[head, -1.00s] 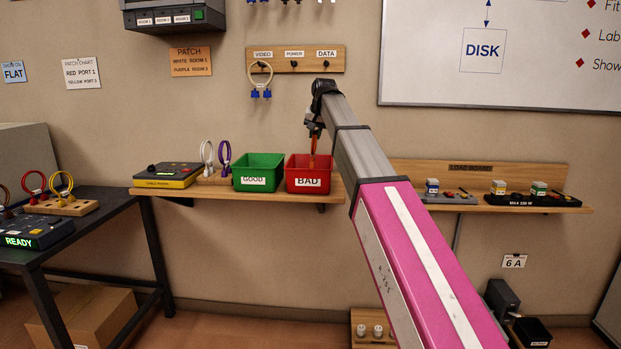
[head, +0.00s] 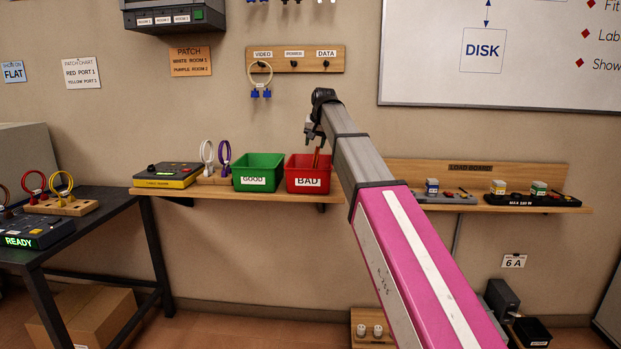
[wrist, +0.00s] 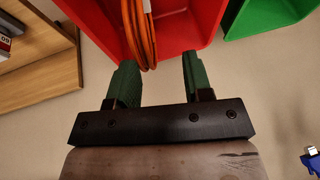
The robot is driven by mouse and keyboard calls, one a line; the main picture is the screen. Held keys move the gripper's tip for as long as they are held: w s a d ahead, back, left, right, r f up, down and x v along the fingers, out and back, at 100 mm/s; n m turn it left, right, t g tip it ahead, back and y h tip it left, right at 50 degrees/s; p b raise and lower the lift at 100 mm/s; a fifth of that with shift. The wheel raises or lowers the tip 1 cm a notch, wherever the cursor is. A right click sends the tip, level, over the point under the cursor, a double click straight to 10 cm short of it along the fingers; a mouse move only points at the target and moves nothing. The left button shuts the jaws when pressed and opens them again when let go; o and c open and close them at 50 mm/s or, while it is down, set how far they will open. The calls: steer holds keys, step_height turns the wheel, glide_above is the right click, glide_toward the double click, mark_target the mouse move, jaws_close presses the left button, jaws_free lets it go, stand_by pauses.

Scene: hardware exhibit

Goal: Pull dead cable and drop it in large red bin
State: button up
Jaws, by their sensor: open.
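The large red bin (head: 294,185), labelled BAD, stands on the wall shelf. An orange cable (head: 317,158) is in it, with its upper part sticking up above the rim. My gripper (head: 312,130) is above the bin, apart from the cable. In the wrist view my gripper (wrist: 160,72) is open, its two green fingers spread. There the looped orange cable (wrist: 143,30) lies in the red bin (wrist: 188,34), in line with the gap near the left finger. The cable's lower end is hidden by the bin wall.
A green bin (head: 240,182) labelled GOOD stands left of the red bin. White and purple cables (head: 224,153) and a yellow-black tester (head: 165,182) are farther left. A hook board (head: 335,60) is above.

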steer(key=v, duration=1)
steer(key=shift+s+r, duration=0.2)
steer(key=shift+r, duration=0.15)
